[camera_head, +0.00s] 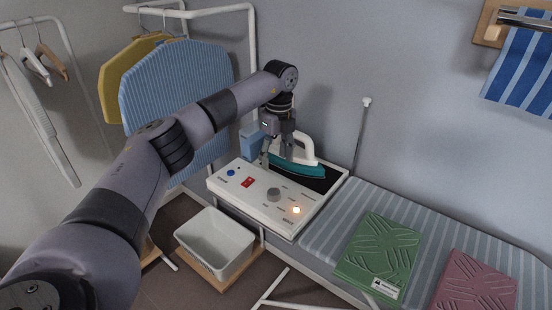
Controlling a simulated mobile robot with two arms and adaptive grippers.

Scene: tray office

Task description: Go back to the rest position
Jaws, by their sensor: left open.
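My left gripper (276,157) is open at the end of my left arm, which reaches in from the left. It points down over the back of a white ironing station (273,210). A teal iron with a white handle (304,162) rests on the station's dark plate, just right of the gripper. From this view I cannot tell whether the fingers touch the iron or stand apart from it. Nothing shows between the fingers. My right gripper is out of view.
A green folded cloth (379,252) and a pink one (474,285) lie on the striped board (336,220). A white bin (215,243) stands below. Ironing boards (172,85) hang behind.

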